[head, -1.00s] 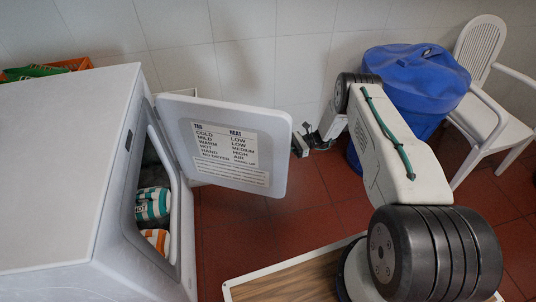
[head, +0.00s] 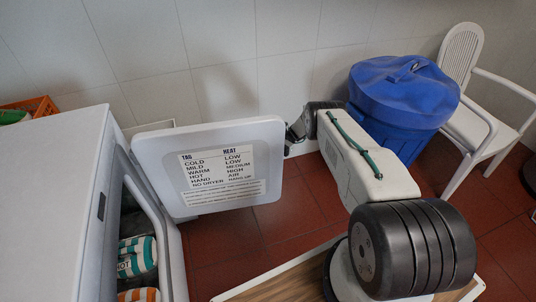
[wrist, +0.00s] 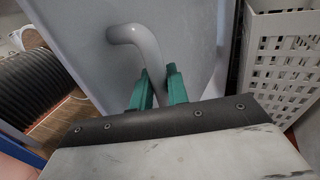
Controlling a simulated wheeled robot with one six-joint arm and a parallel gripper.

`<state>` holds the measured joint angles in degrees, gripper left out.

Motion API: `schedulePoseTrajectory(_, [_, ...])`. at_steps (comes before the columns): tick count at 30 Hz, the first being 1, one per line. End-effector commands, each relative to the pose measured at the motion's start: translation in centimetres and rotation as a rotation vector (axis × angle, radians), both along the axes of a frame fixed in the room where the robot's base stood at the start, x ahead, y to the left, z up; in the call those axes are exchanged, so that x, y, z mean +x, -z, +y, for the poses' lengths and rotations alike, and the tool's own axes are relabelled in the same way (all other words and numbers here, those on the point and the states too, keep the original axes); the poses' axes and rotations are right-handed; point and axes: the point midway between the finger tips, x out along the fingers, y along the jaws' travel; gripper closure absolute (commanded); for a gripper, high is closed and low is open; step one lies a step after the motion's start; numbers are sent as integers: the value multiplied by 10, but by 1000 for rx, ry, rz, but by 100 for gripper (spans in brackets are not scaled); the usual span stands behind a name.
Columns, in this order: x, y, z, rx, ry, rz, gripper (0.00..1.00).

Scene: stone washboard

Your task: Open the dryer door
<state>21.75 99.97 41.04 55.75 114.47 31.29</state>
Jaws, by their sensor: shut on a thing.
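The white dryer (head: 50,200) stands at the left in the head view. Its door (head: 215,165) is swung open, hinged on the dryer's far side, with a printed tag and heat label (head: 220,172) on its inner face. Striped bundles (head: 137,257) lie inside the opening. In the wrist view the door's outer face (wrist: 85,35) carries a curved pale handle (wrist: 140,42). My gripper (wrist: 158,88) has its green fingers shut on the lower part of this handle. In the head view the door hides the fingers.
A blue lidded bin (head: 405,95) and a white plastic chair (head: 470,90) stand at the right. An orange crate (head: 35,107) sits behind the dryer. A white perforated basket (wrist: 280,60) is close at the right in the wrist view. Tiled wall lies behind the door.

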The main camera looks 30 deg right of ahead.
Motion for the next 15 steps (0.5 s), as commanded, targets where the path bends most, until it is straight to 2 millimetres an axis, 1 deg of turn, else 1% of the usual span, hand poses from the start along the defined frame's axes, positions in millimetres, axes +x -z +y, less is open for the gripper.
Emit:
schedulePoseTrajectory(1, [0,1,4,2,-3,2,100])
schedulePoseTrajectory(4, [0,1,3,2,-1,2,100])
schedulePoseTrajectory(5, [0,1,3,2,0,2,81])
schedulePoseTrajectory(6, [0,1,2,2,0,2,70])
schedulePoseTrajectory(7, [0,1,2,2,1,2,65])
schedulePoseTrajectory(15, [-1,0,-5,1,8,1,65])
